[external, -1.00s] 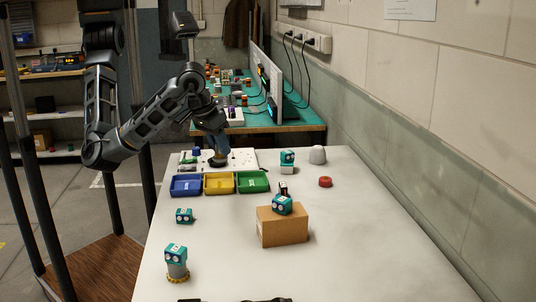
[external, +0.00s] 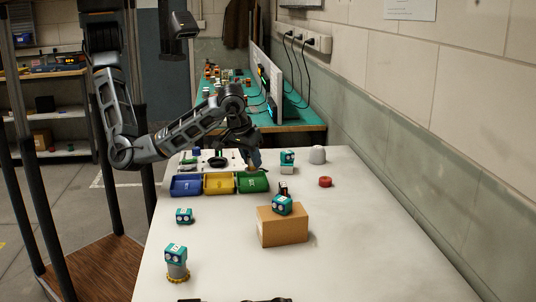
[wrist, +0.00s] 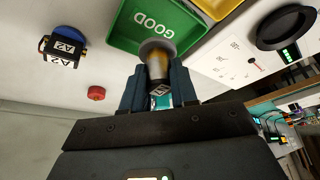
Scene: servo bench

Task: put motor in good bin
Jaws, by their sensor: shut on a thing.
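My gripper (external: 252,162) is shut on a motor (wrist: 157,66), which shows a brownish cylinder between the two fingers in the wrist view. The motor's far end is partly hidden by the fingers. The green bin (wrist: 121,39), marked GOOD, lies just beyond the held motor in the wrist view. In the external view the green bin (external: 252,189) is the right one of three bins, and my gripper is above its back edge. I cannot tell how high the motor is over the rim.
A yellow bin (external: 219,191) and a blue bin (external: 186,191) stand left of the green bin. A cardboard box (external: 283,231) bears a teal block. Other teal blocks stand around the bench. A red button (external: 325,182) and a grey cup (external: 318,155) are at right.

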